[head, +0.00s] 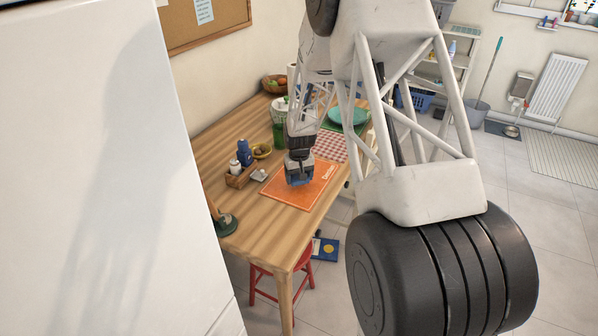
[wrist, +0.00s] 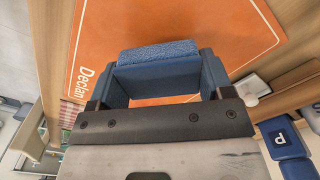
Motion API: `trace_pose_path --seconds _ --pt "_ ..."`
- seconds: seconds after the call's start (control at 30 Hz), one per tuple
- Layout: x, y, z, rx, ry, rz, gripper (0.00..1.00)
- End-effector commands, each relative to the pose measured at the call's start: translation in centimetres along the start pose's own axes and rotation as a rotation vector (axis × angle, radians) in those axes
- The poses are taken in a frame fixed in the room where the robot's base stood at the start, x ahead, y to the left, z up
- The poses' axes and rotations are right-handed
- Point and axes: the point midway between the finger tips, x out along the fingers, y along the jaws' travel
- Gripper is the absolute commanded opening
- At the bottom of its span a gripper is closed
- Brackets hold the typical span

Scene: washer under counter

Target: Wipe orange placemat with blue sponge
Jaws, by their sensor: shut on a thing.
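The orange placemat (head: 315,190) lies flat near the front edge of the wooden table, with white lettering on one end; it fills much of the wrist view (wrist: 110,40). In the wrist view my gripper (wrist: 158,70) is shut on the blue sponge (wrist: 158,52), which spans between the two fingertips. The sponge (head: 300,181) shows only as a little blue under the gripper in the head view. Whether the sponge touches the placemat is unclear.
A checkered cloth (head: 330,146) and a teal plate (head: 347,115) lie farther back. A red stool (head: 262,283) stands below the front edge.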

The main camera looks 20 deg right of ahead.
Motion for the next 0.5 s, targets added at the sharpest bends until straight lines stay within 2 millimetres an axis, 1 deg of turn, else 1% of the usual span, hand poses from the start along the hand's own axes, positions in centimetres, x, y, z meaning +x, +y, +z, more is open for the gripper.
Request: trace_pose_path --seconds 0.17,0.23,0.27,0.3,0.43,0.47,0.5 --pt "1.7 0.0 0.0 0.0 -0.002 0.0 0.55" --pt "2.9 0.0 0.0 0.0 -0.002 0.0 0.55" --pt "2.6 0.2 -0.3 0.001 0.001 0.0 0.55" --pt "2.5 0.6 -0.6 0.001 0.001 0.0 0.51" --pt "3.2 1.4 -1.3 0.001 -0.001 0.0 0.51" --pt "2.6 1.6 -1.6 0.001 0.001 0.0 0.48" --pt "2.6 1.7 -1.7 0.0 -0.001 0.0 0.48"
